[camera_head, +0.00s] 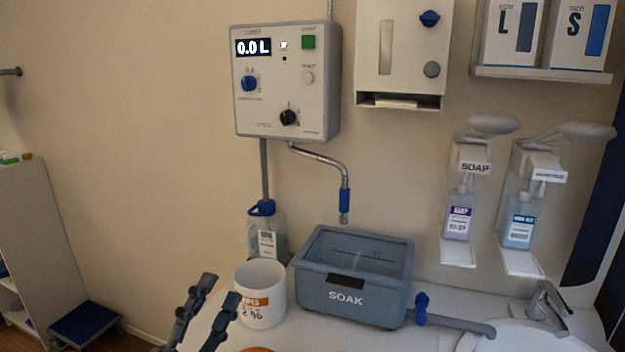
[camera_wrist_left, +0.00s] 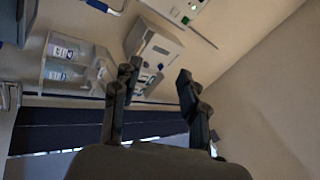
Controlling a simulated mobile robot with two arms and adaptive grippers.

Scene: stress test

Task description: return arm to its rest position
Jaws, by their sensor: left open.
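My left gripper (camera_head: 212,300) is in the lower left of the head view, its two dark fingers pointing up and apart. It is open with nothing between the fingers. It appears in front of and left of a white tub (camera_head: 262,308) with an orange label, and I cannot tell the gap between them. In the left wrist view the open fingers (camera_wrist_left: 156,82) also show, with the wall and its dispensers beyond, seen tilted. My right gripper is not in view.
A grey-blue SOAK basin (camera_head: 345,299) stands on the counter under a spout (camera_head: 344,200). A clear bottle (camera_head: 267,232) is behind the tub. A sink (camera_head: 530,340) with a tap is at right. Wall dispensers hang above. A shelf unit (camera_head: 40,230) and blue-topped step (camera_head: 85,325) are at left.

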